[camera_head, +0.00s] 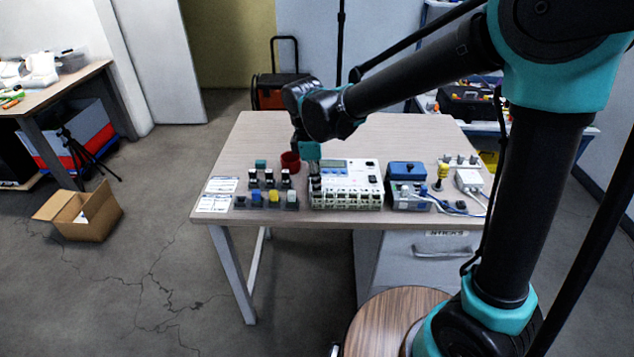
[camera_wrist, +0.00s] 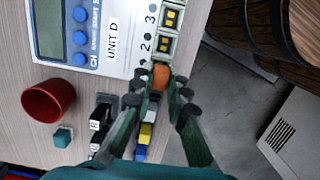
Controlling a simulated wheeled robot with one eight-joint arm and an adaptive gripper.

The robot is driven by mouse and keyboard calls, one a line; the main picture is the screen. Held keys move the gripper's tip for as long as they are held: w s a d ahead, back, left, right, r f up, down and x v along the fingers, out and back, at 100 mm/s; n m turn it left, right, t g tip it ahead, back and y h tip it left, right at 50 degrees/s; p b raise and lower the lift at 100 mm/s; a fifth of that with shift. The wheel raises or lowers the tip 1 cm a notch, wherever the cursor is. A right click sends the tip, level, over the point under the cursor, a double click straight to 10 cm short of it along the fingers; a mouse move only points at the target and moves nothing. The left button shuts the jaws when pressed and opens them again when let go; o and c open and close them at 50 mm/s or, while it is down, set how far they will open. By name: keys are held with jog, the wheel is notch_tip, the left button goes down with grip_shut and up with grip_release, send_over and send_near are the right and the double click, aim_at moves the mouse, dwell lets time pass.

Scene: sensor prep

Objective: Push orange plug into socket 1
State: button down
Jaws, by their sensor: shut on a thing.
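The orange plug (camera_wrist: 160,77) is between the fingertips of my gripper (camera_wrist: 162,88) in the wrist view. My gripper is shut on it. The plug is at the near end of the socket row on the white unit (camera_wrist: 110,65), beside the sockets marked 2 (camera_wrist: 164,46) and 3 (camera_wrist: 171,17). Socket 1 is hidden by the plug and fingers; I cannot tell how deep the plug sits. In the head view my gripper (camera_head: 313,168) is over the left end of the white unit (camera_head: 345,172), and the plug cannot be made out.
A red cup (camera_wrist: 48,101) stands left of my gripper. Black connectors (camera_wrist: 101,113) and a row of coloured plugs (camera_head: 265,198) are close by on the table (camera_head: 400,137). A blue-topped box (camera_head: 407,169) and cables are to the right. The table's back is mostly clear.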

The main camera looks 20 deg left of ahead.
jog(key=shift+f, duration=0.55)
dwell(1.4)
jog(key=c, duration=1.4)
grip_release()
jog(key=shift+o, duration=0.7)
jog(key=shift+r, duration=3.5)
